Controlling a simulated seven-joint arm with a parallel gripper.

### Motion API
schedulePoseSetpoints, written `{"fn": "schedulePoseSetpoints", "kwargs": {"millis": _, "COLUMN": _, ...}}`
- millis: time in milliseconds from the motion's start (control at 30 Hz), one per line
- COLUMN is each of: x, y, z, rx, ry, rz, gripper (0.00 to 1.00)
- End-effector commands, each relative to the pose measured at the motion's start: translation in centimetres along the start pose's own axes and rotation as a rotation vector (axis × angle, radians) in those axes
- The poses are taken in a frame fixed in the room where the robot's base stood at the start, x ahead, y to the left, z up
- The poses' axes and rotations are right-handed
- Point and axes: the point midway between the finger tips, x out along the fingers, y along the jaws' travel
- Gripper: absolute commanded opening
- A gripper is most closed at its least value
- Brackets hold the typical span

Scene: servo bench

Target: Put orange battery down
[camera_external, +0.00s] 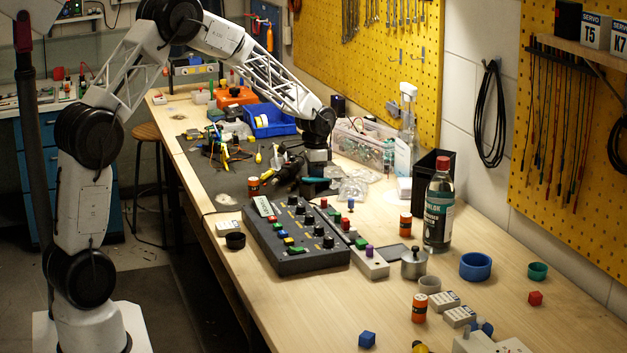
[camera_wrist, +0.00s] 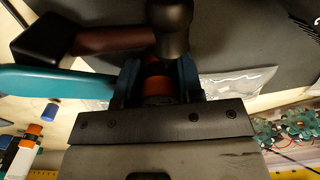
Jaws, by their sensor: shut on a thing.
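My gripper (camera_external: 316,168) is low over the far part of the dark mat, beside several hand tools. In the wrist view, its two blue fingers (camera_wrist: 158,86) are shut on an orange battery (camera_wrist: 159,88), a cylinder with a dark end. The held battery cannot be made out in the external view. Other orange-and-black cylinders stand upright on the bench: one at the mat's near edge (camera_external: 253,187), one beside the bottle (camera_external: 405,224) and one near the front (camera_external: 419,308).
A teal handle (camera_wrist: 55,81) and a dark-headed tool with a brown handle (camera_wrist: 115,40) lie close to my fingers. A clear bag (camera_wrist: 240,84) lies to their right. The black control box (camera_external: 295,238) and the bottle (camera_external: 439,206) stand nearer the camera. Bare wood shows at the front.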

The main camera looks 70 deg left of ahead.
Motion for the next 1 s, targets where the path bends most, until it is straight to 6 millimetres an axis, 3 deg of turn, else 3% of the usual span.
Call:
{"fn": "schedulePoseSetpoints", "kwargs": {"millis": 433, "x": 0.36, "y": -0.02, "z": -0.02, "rx": 0.000, "ry": 0.001, "rz": 0.000, "gripper": 0.08}}
{"fn": "schedulePoseSetpoints", "kwargs": {"millis": 467, "x": 0.33, "y": -0.02, "z": -0.02, "rx": 0.000, "ry": 0.001, "rz": -0.001, "gripper": 0.39}}
{"fn": "schedulePoseSetpoints", "kwargs": {"millis": 600, "x": 0.32, "y": -0.01, "z": -0.03, "rx": 0.000, "ry": 0.001, "rz": -0.001, "gripper": 0.60}}
{"fn": "schedulePoseSetpoints", "kwargs": {"millis": 1000, "x": 0.01, "y": -0.02, "z": -0.03, "rx": 0.000, "ry": 0.001, "rz": -0.001, "gripper": 0.60}}
